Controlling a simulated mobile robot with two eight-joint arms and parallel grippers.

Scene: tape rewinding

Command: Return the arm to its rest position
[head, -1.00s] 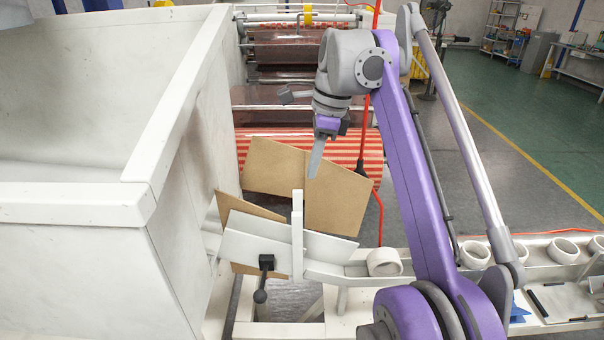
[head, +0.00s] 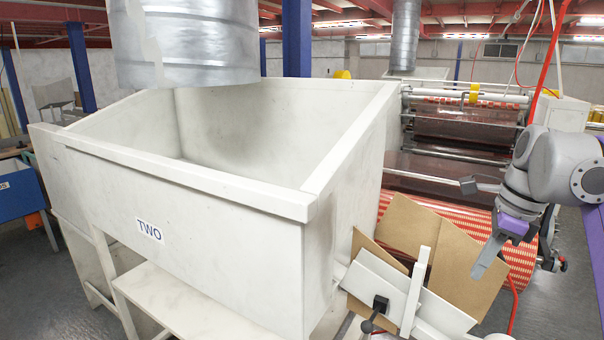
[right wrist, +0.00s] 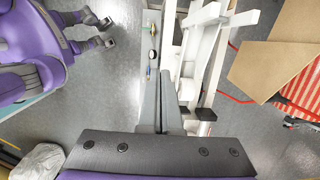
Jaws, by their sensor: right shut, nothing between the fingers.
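My right arm (head: 565,168) reaches in from the right edge of the head view. Its gripper (head: 486,264) points down, with its fingers shut and empty. It hangs in front of the brown cardboard flaps (head: 455,250), to the upper right of the white chute (head: 375,278). In the right wrist view the shut fingers (right wrist: 172,112) are at the middle, with floor and white frame parts beyond. My left gripper is in neither current view.
A large white hopper marked TWO (head: 225,225) fills the middle of the head view. A silver duct (head: 190,40) hangs above it. A roller machine (head: 465,125) with a red striped roll (head: 525,250) stands behind the flaps. A blue bin (head: 18,195) is at far left.

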